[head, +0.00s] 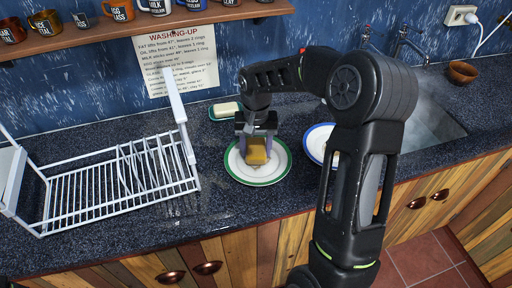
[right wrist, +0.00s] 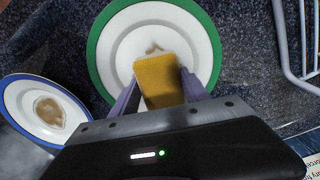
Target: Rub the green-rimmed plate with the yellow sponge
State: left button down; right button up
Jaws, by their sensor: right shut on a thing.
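The green-rimmed plate (head: 271,177) lies on the dark counter in the head view. It also shows in the right wrist view (right wrist: 101,62), with a small brown smear near its middle. My right gripper (head: 258,151) is over the plate, shut on the yellow sponge (right wrist: 160,81). The sponge (head: 257,156) is at or just above the plate's surface; I cannot tell whether it touches. The gripper and sponge hide part of the plate. My left gripper is not in view.
A blue-rimmed plate (right wrist: 15,111) with a brown stain lies beside the green-rimmed one, partly behind my arm. A white dish rack (head: 98,190) stands at left. A soap dish (head: 224,110) sits behind the plate. A sink (head: 432,125) is at right, a mug shelf (head: 130,27) above.

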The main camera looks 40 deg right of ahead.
aim_at(258, 157)
jog(key=shift+s, duration=0.1)
jog(key=shift+s+a+b, duration=0.25)
jog(key=shift+s+a, duration=0.2)
jog(key=shift+s, duration=0.35)
jog(key=shift+s+a+b, duration=0.2)
jog(key=shift+s+a, duration=0.2)
jog(key=shift+s, duration=0.35)
jog(key=shift+f, duration=0.2)
jog(key=shift+w, duration=0.1)
jog(key=shift+w+d+r, duration=0.1)
jog(key=shift+w+d, duration=0.35)
jog(key=shift+w, duration=0.3)
jog(key=shift+w+d, duration=0.4)
jog(key=shift+w, duration=0.35)
